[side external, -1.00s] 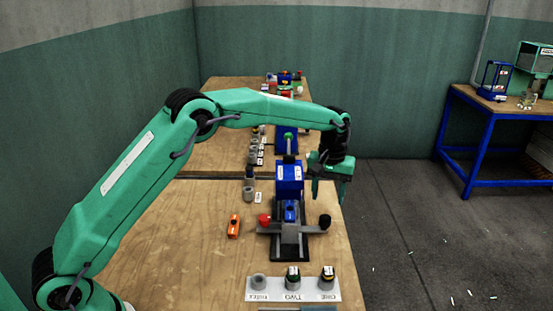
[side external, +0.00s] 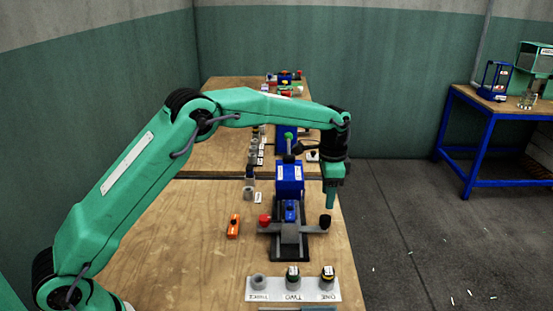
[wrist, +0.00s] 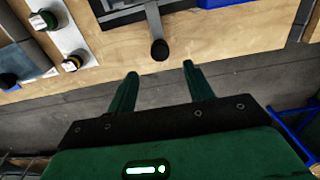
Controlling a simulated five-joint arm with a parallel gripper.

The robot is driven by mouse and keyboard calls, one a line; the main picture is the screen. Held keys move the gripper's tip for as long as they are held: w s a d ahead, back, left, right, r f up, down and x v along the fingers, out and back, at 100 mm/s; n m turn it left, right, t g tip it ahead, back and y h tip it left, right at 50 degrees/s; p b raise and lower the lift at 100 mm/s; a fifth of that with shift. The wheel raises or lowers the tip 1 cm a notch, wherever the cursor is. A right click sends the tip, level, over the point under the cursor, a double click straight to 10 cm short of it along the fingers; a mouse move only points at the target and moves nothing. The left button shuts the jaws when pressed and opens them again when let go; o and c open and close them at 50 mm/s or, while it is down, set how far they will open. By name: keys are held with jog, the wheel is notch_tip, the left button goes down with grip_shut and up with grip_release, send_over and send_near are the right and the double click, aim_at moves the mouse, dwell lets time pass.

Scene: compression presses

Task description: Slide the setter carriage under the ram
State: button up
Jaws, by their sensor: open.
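The press is a blue block (side external: 289,179) on a dark base near the right edge of the wooden bench. In front of it, the grey setter carriage (side external: 290,233) sits on the dark rails, with a smaller blue part behind it. A grey crossbar there carries a red knob (side external: 265,220) at left and a black knob (side external: 325,221) at right. My gripper (side external: 331,208) hangs just above the black knob, pointing down. In the wrist view my gripper (wrist: 159,70) is open and empty. The black knob (wrist: 158,49) lies just beyond its fingertips, between their lines, apparently untouched.
A white strip (side external: 308,295) with several small pots stands at the bench front. An orange object (side external: 233,226) lies left of the press. Small grey cups stand behind it. The bench edge and open floor (side external: 400,230) are close on the right.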

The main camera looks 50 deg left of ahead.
aim_at(325, 217)
jog(key=m, duration=0.3)
jog(key=shift+f, duration=3.9)
